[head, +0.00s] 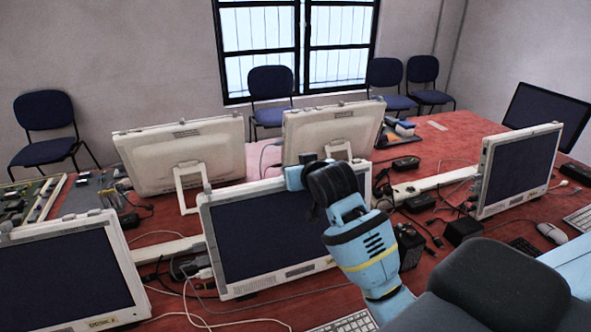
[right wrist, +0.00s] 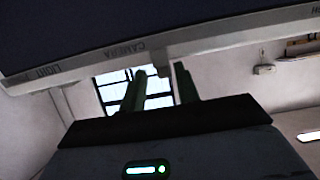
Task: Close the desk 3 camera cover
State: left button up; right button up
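The middle monitor (head: 270,235) has a pale frame and a dark screen; I cannot read a desk number on it. A small dark camera piece (head: 309,158) sits on its top edge. My right gripper (head: 293,177), on a blue and black arm, is at that top edge. In the right wrist view the frame edge is upside down with the words CAMERA (right wrist: 123,51) and LIGHT. My left gripper is not in view.
Other monitors stand at the left (head: 60,280), right (head: 515,170) and back (head: 185,160) of the red table (head: 440,140). Cables, black adapters (head: 465,230) and a power strip (head: 430,183) lie between them. Chairs stand along the wall.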

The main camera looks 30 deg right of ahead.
jog(key=shift+o, duration=0.2)
jog(key=shift+a, duration=0.1)
jog(key=shift+s+r, duration=0.1)
jog(key=shift+s, duration=0.15)
jog(key=v, duration=0.7)
jog(key=shift+s, duration=0.15)
dwell(0.4)
